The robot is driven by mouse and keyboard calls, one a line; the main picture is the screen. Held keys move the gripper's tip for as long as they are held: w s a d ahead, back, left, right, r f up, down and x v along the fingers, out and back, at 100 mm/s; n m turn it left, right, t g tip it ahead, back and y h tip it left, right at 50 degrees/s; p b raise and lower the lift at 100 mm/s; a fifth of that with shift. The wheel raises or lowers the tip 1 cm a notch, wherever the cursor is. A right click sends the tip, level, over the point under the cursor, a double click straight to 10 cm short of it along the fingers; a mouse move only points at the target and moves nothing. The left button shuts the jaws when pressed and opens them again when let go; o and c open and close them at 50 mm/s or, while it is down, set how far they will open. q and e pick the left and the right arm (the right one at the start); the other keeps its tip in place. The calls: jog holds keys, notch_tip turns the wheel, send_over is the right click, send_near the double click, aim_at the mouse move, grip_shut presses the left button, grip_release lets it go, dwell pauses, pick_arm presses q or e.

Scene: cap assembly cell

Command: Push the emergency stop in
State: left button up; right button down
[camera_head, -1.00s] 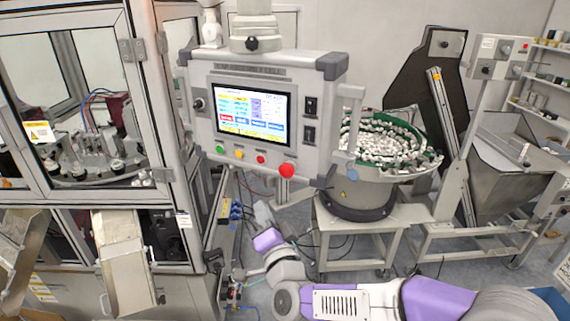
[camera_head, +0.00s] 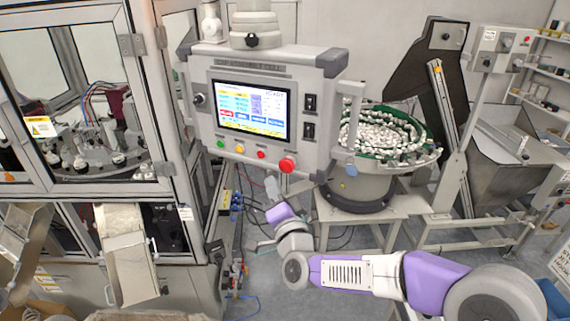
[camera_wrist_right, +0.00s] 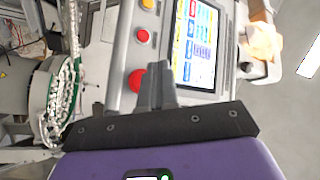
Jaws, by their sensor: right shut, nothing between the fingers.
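The emergency stop (camera_head: 288,164) is a round red mushroom button at the lower right of the grey control panel (camera_head: 262,66). It also shows in the right wrist view (camera_wrist_right: 137,80). My right gripper (camera_head: 270,181) is below the panel, lower and a little left of the button in the head view. In the right wrist view its fingers (camera_wrist_right: 155,72) are together and empty, with the red button just left of them. I cannot tell whether they touch it. My left gripper is not in view.
Smaller green, yellow and red buttons (camera_head: 262,154) line the panel's lower edge beside the screen (camera_head: 250,109). A bowl feeder (camera_head: 360,185) with many white caps stands behind at right. A glazed machine enclosure (camera_head: 85,110) stands at left.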

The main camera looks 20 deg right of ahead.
aim_at(286, 167)
jog(key=shift+w+d+b, duration=0.3)
jog(key=shift+w+d, duration=1)
jog(key=shift+w, duration=0.1)
dwell(1.0)
jog(key=shift+w+d+b, duration=0.25)
jog(key=shift+w+b, duration=0.05)
jog(key=shift+b, duration=0.1)
jog(key=shift+w+d+b, duration=0.3)
jog(key=shift+d, duration=0.05)
dwell(0.9)
jog(key=shift+a, duration=0.1)
jog(key=shift+s+a+b, duration=0.55)
jog(key=shift+s+b, duration=0.05)
jog(key=shift+f, duration=0.1)
